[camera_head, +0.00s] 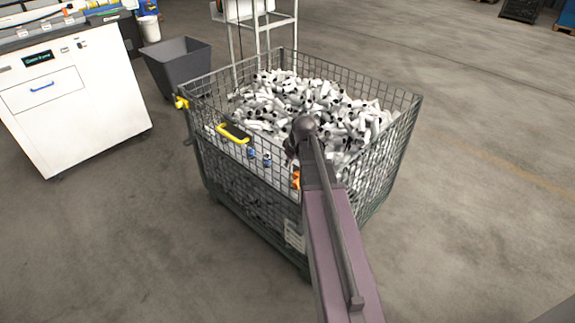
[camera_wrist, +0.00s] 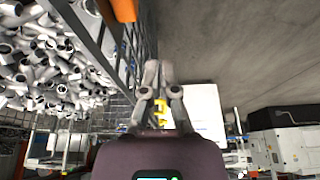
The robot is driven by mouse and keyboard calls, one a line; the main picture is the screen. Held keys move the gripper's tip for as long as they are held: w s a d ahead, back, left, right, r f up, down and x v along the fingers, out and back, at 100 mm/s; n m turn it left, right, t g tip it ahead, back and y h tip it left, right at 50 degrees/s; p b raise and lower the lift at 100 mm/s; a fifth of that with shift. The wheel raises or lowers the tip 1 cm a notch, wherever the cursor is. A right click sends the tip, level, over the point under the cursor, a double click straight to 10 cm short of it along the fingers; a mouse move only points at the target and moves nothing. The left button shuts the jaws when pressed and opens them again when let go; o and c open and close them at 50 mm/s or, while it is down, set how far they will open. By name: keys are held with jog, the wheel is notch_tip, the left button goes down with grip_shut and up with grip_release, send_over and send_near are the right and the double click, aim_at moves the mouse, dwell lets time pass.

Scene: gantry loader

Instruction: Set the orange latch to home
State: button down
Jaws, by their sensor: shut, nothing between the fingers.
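The orange latch (camera_head: 296,179) is on the upper front of a wire-mesh crate (camera_head: 413,125), partly covered by my arm in the head view. In the wrist view an orange piece, likely the latch (camera_wrist: 123,10), is cut off by the top edge, beside the mesh wall. My gripper (camera_wrist: 158,68) is shut and empty, its fingertips a little below and right of the orange piece in the picture. I cannot tell whether they touch it. The latch's setting cannot be read.
The crate is full of white and grey pipe pieces (camera_head: 320,98). A yellow handle (camera_head: 232,134) and small blue parts (camera_head: 267,160) are on its front. A white cabinet (camera_head: 85,105) and a dark bin (camera_head: 180,66) stand at left. The floor (camera_head: 480,180) at right is clear.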

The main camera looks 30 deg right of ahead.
notch_tip(320, 180, down, 6)
jog(key=s+b, duration=0.1)
jog(key=b, duration=0.4)
jog(key=shift+s+d+b, duration=0.3)
jog(key=shift+s, duration=0.1)
jog(key=shift+f, duration=0.1)
jog(key=shift+s+d, duration=0.3)
jog(key=shift+s, duration=0.55)
jog(key=shift+s+d, duration=0.3)
jog(key=shift+s, duration=0.5)
jog(key=shift+w, duration=0.15)
